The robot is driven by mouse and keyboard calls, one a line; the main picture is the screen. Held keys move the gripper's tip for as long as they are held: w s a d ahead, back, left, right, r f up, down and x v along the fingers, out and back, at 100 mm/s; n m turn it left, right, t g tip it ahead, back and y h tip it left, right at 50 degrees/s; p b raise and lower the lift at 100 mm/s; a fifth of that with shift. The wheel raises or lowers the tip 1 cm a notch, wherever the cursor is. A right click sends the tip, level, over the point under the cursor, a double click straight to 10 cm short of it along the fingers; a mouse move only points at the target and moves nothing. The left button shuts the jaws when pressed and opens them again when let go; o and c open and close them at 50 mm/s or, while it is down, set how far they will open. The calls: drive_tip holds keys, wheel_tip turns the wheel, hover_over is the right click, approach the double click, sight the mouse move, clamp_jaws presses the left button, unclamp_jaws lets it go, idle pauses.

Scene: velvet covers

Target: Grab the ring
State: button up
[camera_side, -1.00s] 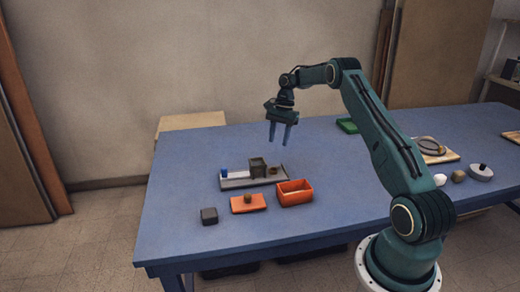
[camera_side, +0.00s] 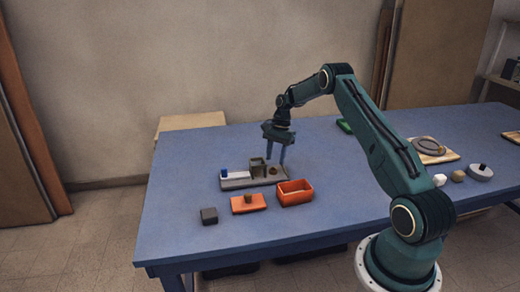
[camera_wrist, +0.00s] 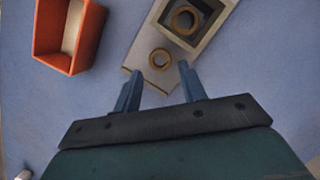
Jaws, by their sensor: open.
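A small tan ring (camera_wrist: 160,59) lies flat on the bare end of a light grey tray (camera_wrist: 138,57) in the wrist view. In the side view the ring (camera_side: 273,170) is a small brown spot at the tray's right part. A second ring (camera_wrist: 186,20) sits inside a square grey-walled box (camera_wrist: 205,30) on the same tray. My gripper (camera_wrist: 158,71) is open and empty, its two blue fingers pointing toward the first ring, which shows between and just beyond the tips. In the side view my gripper (camera_side: 275,161) hangs low above the tray's right end.
An open orange box (camera_side: 295,193) stands close in front of the tray. An orange lid (camera_side: 248,204) with a brown knob and a dark block (camera_side: 209,215) are nearby. A blue piece (camera_side: 224,173) is at the tray's left end.

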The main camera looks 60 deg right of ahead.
sight(273, 169)
drive_tip(key=shift+x, duration=2.05)
drive_tip(key=shift+c, duration=0.2)
drive_tip(key=c, duration=0.7)
